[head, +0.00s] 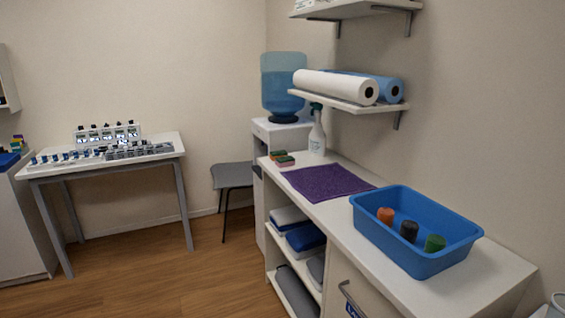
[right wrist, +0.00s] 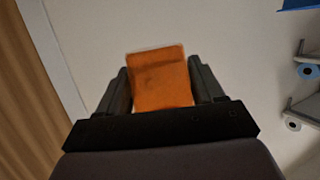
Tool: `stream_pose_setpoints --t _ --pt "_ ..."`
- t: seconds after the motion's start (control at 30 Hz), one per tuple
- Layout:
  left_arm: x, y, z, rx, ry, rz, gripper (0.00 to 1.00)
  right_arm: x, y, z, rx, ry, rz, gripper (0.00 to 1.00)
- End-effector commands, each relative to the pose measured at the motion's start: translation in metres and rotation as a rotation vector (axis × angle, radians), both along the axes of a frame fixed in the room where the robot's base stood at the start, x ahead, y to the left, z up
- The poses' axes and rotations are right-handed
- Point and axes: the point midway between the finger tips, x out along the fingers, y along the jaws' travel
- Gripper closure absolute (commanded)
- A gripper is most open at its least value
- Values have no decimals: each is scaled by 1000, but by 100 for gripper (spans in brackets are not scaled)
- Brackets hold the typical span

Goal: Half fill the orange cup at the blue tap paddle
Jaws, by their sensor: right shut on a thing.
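In the right wrist view my right gripper (right wrist: 160,78) is shut on an orange cup (right wrist: 161,82), held between its two dark fingers. The cup's inside cannot be made out. In the head view a white water dispenser (head: 262,128) with a large blue bottle (head: 283,85) stands in the corner past the counter's far end. No blue tap paddle can be made out from here. Neither gripper shows in the head view.
The white counter (head: 340,207) bears a blue tub (head: 436,262) with orange, dark and green items, a purple cloth (head: 327,181), sponges (head: 282,158) and a spray bottle (head: 317,131). A grey chair (head: 232,175) stands left of the dispenser. The wooden floor is clear in front.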

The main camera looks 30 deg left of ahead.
Motion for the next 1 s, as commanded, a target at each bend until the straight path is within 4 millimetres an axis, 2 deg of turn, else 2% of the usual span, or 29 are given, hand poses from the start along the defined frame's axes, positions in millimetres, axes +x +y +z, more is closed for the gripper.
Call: stream_pose_setpoints --t 0.27,0.43,0.57,0.7,0.9,1.0 --pt "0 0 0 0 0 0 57 -1 1 -2 0 1 0 61" --pt "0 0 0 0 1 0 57 -17 15 -21 -1 6 7 61" --pt "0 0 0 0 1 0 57 -44 39 -46 0 9 28 61" --pt "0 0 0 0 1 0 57 -82 71 -69 1 9 66 61" --pt "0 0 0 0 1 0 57 -129 111 -86 1 5 123 61" --pt "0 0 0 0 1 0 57 -145 124 -89 2 3 143 61"
